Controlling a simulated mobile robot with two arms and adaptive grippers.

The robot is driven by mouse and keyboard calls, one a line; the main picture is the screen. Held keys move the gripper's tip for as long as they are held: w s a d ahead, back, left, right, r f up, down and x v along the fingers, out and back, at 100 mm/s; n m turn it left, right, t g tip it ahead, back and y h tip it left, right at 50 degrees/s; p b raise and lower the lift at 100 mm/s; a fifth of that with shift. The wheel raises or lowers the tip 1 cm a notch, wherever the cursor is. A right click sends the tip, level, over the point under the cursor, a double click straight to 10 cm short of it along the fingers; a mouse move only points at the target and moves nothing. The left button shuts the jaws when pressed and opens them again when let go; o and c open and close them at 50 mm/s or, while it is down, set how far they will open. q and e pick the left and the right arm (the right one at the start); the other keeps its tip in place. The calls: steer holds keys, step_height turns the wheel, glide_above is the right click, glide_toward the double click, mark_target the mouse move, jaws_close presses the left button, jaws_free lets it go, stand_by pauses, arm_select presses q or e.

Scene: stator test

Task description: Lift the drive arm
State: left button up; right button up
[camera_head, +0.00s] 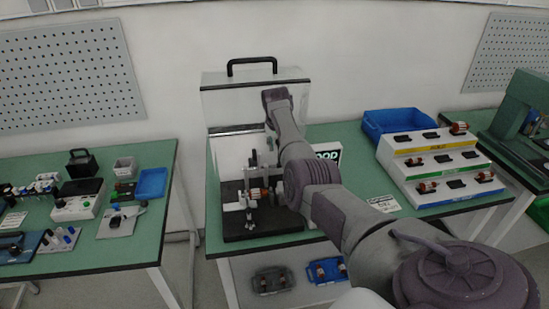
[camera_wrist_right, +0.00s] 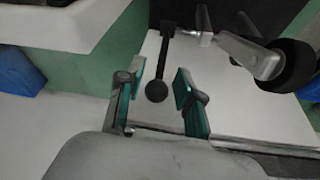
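The test fixture stands on a black base (camera_head: 262,228) on the middle table, with a copper-coloured stator (camera_head: 258,193) in it. My right arm reaches over from the lower right, and its gripper is hard to make out in the head view. In the right wrist view my right gripper (camera_wrist_right: 159,76) is open, with teal pads either side of a black ball knob (camera_wrist_right: 157,91) on a thin rod. Gaps show on both sides of the knob. A grey arm (camera_wrist_right: 247,52) with a black wheel (camera_wrist_right: 287,66) is right of the fingers; it looks like the drive arm. My left gripper is not in view.
A white hinged case or guard with a black handle (camera_head: 252,63) stands behind the fixture. A blue bin (camera_head: 397,122) and a stepped white rack (camera_head: 435,163) with several parts are on the right. Another table on the left holds several devices. Some table surface is free right of the fixture.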

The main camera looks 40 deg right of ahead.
steer(key=s+a+r, duration=0.3)
steer(key=s+a, duration=0.5)
steer(key=a, duration=0.2)
steer(key=shift+s, duration=0.25)
stand_by(0.3)
